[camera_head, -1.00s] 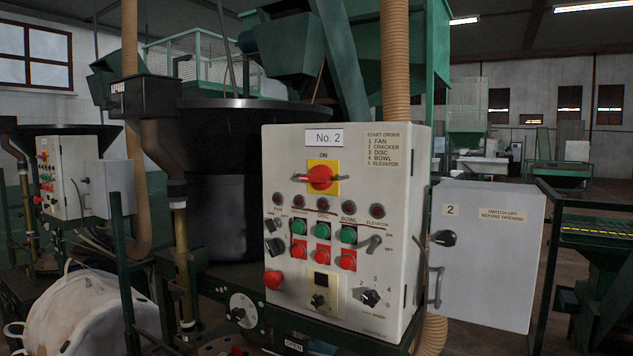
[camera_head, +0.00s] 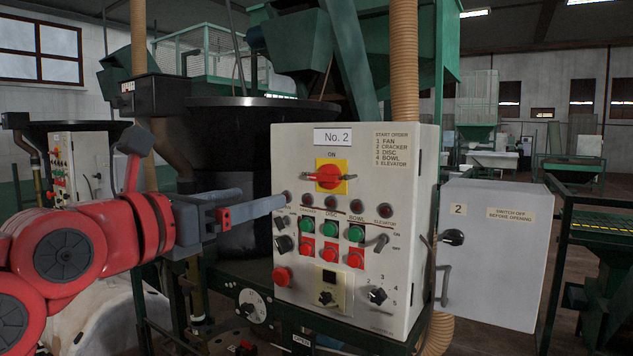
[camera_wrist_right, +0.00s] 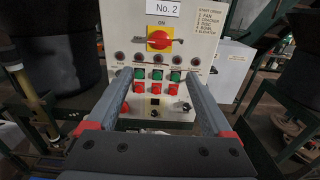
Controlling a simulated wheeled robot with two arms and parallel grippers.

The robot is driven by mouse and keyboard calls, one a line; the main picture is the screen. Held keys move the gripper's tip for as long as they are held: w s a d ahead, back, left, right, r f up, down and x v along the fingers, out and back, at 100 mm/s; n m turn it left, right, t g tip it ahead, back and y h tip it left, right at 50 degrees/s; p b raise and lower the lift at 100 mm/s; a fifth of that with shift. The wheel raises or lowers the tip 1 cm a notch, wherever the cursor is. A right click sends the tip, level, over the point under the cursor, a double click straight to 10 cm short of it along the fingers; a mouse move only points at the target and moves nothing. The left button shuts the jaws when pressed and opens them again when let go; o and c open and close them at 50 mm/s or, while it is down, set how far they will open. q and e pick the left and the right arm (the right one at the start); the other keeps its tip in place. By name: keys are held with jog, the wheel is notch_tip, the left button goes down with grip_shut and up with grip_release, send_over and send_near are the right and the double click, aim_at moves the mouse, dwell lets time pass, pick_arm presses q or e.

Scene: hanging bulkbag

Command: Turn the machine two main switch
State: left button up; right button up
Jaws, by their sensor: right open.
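The No. 2 control panel (camera_head: 395,190) is a pale box in the middle of the head view. Its main switch (camera_head: 328,177) is a red knob on a yellow plate under the word ON. The red handle lies roughly level. In the right wrist view the switch (camera_wrist_right: 159,40) is ahead, above the fingertips. My right gripper (camera_head: 265,206) comes in from the left of the head view, its fingers pointing at the panel's left side, below the switch's height. In the wrist view my right gripper (camera_wrist_right: 160,80) is open and empty, its fingers spread. My left gripper is not in view.
Below the switch are indicator lamps (camera_head: 357,207), green buttons (camera_head: 331,230) and red buttons (camera_head: 331,256). A grey box (camera_head: 490,260) marked 2 is to the right. A dark round vessel (camera_head: 245,130) stands behind the panel. Another panel (camera_head: 80,165) stands far left.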

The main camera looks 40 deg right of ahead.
aim_at(321, 181)
jog(key=p+x, duration=0.5)
jog(key=x, duration=1.1)
jog(key=shift+d+r, duration=0.1)
jog(key=shift+r, duration=0.05)
jog(key=shift+w+d, duration=0.3)
jog(key=shift+d, duration=0.15)
jog(key=c, duration=1.1)
